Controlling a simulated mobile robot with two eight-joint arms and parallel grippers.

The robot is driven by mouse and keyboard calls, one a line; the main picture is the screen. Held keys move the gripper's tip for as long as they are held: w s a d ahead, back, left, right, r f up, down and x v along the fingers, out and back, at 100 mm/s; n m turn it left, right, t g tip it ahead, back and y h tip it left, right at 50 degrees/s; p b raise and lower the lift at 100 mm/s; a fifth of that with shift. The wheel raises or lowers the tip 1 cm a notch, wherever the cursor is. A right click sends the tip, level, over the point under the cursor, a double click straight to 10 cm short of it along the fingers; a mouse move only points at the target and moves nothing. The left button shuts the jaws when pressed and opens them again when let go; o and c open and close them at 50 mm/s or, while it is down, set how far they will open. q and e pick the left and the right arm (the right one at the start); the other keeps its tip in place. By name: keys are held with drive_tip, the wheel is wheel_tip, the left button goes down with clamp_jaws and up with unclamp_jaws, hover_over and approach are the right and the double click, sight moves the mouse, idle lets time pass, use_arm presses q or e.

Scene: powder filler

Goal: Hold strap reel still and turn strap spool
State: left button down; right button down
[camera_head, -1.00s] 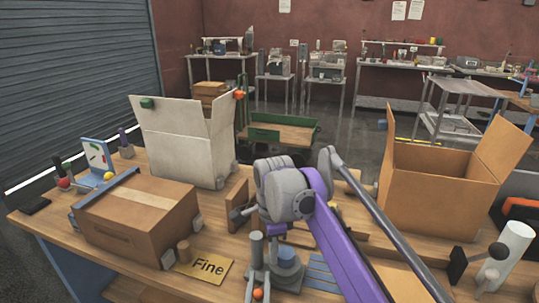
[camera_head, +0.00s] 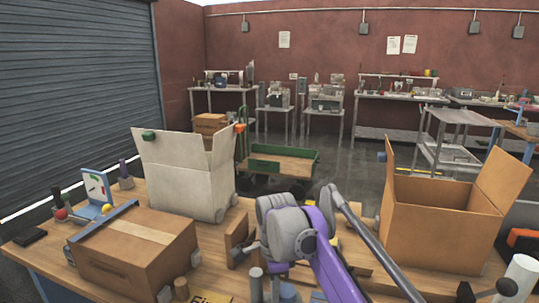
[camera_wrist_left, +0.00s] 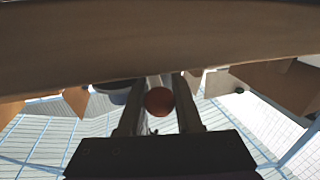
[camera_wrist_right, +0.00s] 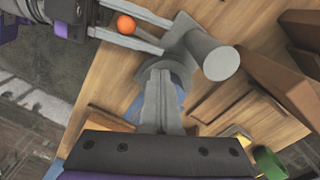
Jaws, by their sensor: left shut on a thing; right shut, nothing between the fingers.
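The grey strap reel stand (camera_wrist_right: 221,63) has an upright post and an orange ball (camera_wrist_right: 125,24). The post top (camera_head: 256,283) shows at the bottom edge of the head view. My left gripper (camera_wrist_right: 128,30) is shut on the orange ball, which also shows in the left wrist view (camera_wrist_left: 158,101). My right gripper (camera_wrist_right: 162,82) is shut with nothing between its fingers. Its fingers overlap a grey rounded part of the device beside the post, probably the spool; I cannot tell whether they touch. The right arm stands over the device in the head view; the left arm is not visible there.
A closed carton (camera_head: 134,255) lies left on the table. A white open box (camera_head: 185,175) stands behind it. A large open carton (camera_head: 440,230) stands right. A wooden block (camera_head: 238,240) is close to my right arm. A green cart (camera_head: 283,165) stands beyond the table.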

drive_tip(key=shift+w, duration=0.25)
drive_tip(key=shift+w+a, duration=0.2)
drive_tip(key=shift+w, duration=0.55)
drive_tip(key=shift+w, duration=0.4)
idle(0.4)
drive_tip(key=shift+a, duration=0.4)
